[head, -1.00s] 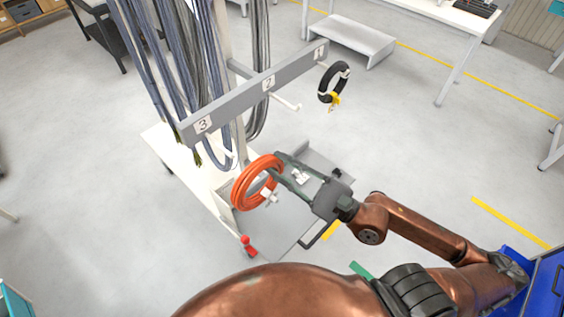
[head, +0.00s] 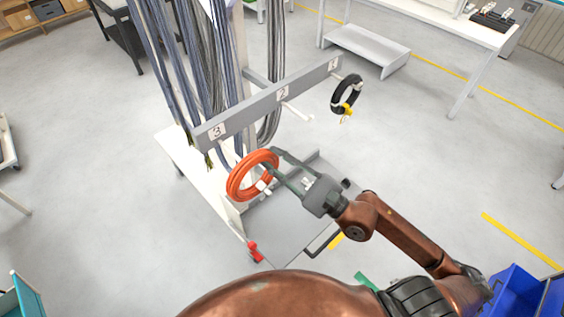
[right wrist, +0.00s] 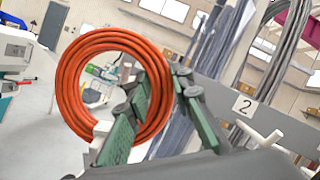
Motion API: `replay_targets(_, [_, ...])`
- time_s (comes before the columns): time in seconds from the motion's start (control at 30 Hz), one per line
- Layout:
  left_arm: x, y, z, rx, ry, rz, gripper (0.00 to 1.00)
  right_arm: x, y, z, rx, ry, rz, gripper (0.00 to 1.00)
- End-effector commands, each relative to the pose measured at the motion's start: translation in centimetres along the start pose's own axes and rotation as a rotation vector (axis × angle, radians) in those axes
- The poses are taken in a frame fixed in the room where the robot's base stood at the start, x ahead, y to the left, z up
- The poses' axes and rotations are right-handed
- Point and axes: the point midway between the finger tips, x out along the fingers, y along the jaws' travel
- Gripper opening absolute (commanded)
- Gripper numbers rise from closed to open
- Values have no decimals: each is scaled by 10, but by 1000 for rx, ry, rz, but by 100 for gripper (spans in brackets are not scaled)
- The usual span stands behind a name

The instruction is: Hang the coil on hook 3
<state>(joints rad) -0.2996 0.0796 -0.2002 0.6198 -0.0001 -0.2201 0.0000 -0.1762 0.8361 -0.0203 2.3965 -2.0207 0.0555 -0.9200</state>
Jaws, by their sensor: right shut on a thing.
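The orange coil (head: 234,183) is a ring with a white tie. My right gripper (head: 272,170) is shut on its right side and holds it in the air, just below the end of the grey bar marked with the number 3 label (head: 217,131). Hook 3 is mostly hidden behind the coil, and I cannot tell whether its peg enters the ring. In the right wrist view the coil (right wrist: 70,88) stands upright, with the green finger pads at its lower right side. My left gripper is out of view.
The grey bar (head: 262,105) also carries hook 2 (head: 297,112), which is empty, and hook 1 with a black coil (head: 336,97). Grey cables (head: 200,60) hang behind the bar. The rack's base stands below. A blue bin (head: 515,295) is at lower right.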

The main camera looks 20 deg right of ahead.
Motion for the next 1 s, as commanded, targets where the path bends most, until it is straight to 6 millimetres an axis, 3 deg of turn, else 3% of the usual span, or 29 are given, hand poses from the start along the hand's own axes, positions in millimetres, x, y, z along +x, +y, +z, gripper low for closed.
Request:
replay_targets(0.87, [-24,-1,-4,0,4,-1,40,63,-1,-24,1,-2,-2,0])
replay_targets(1.0, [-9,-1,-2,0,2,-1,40,58,8,-36,2,-1,-1,0])
